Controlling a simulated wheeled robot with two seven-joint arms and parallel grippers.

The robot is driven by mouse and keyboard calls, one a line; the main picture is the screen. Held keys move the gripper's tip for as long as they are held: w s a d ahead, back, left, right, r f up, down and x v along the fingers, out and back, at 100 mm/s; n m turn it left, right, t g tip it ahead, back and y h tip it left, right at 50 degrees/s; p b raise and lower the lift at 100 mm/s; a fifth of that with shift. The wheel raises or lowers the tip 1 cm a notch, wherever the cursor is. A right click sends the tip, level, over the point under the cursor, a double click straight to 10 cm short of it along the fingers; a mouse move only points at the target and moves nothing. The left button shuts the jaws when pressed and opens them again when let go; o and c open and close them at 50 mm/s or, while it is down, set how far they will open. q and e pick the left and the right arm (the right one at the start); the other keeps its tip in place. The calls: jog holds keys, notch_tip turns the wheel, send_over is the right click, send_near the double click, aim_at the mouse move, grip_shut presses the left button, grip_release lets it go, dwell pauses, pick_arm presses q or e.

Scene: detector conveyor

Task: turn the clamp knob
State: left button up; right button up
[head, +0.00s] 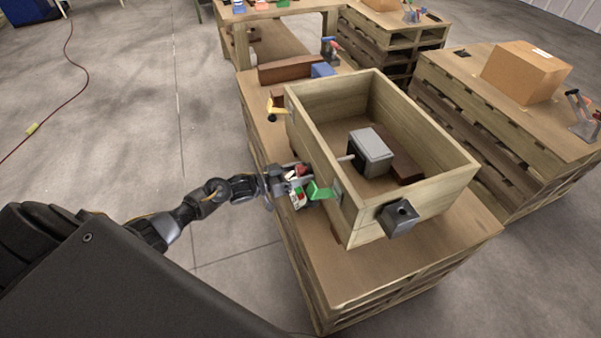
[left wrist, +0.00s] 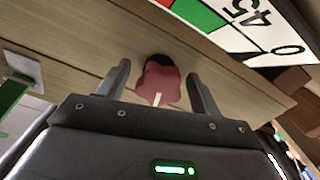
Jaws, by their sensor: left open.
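The clamp knob (left wrist: 158,86) is a red, lobed knob with a white pointer line, set on the side of a wooden box (head: 312,142). In the left wrist view it sits between the two fingers of my left gripper (left wrist: 158,78), which are open with a gap on each side. In the head view my left gripper (head: 289,176) is at the box's left wall and mostly covers the knob. A white dial plate (left wrist: 238,32) with green and red sectors and the marks 45 and 0 is beside the knob. My right gripper is not in view.
A green part (head: 319,191) is beside my gripper on the box wall. Inside the box stands a grey block (head: 372,147). The box rests on a pallet table (head: 355,285). A cardboard box (head: 525,72) stands on another table at right. The floor at left is mostly clear.

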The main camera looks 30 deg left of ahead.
pick_arm(q)
jog(key=c, duration=1)
jog(key=shift+m, duration=0.4)
